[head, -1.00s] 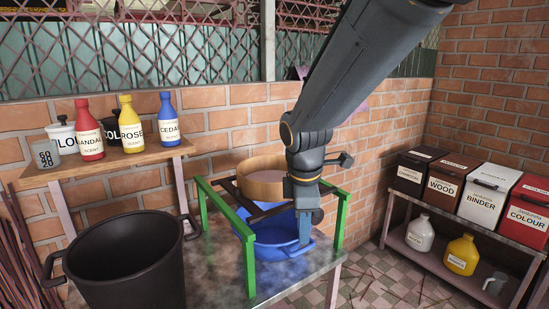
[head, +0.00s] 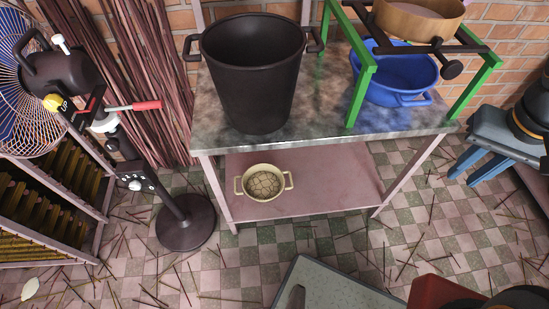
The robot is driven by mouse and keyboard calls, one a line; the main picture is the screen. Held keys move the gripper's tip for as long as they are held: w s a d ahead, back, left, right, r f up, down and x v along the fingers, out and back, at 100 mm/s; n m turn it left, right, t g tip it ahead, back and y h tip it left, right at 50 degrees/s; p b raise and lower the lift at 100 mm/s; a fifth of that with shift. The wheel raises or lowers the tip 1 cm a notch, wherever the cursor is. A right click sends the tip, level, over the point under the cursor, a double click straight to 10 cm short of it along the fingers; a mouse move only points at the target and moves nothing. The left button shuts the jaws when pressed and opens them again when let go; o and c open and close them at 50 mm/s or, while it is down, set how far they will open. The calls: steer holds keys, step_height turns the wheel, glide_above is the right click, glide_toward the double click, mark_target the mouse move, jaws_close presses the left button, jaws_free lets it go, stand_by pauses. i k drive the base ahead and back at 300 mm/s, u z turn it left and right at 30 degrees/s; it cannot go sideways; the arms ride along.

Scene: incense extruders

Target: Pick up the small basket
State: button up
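The small basket (head: 264,183) is a cream, round vessel with two side handles. It stands upright on the pink lower shelf (head: 325,178) of the metal-topped table, below the black bucket. A patterned, brownish surface shows inside it. My gripper (head: 462,180) is at the right of the view, beyond the table's right end and well apart from the basket. Its two blue fingers are spread with nothing between them.
A large black bucket (head: 253,70) and a blue basin (head: 398,77) under a green-railed frame (head: 361,88) with a round sieve (head: 418,16) stand on the tabletop. A fan on a stand (head: 186,222) is left. Thin sticks litter the tiled floor.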

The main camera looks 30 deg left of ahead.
mark_target(262, 182)
steer(key=u, duration=1.6)
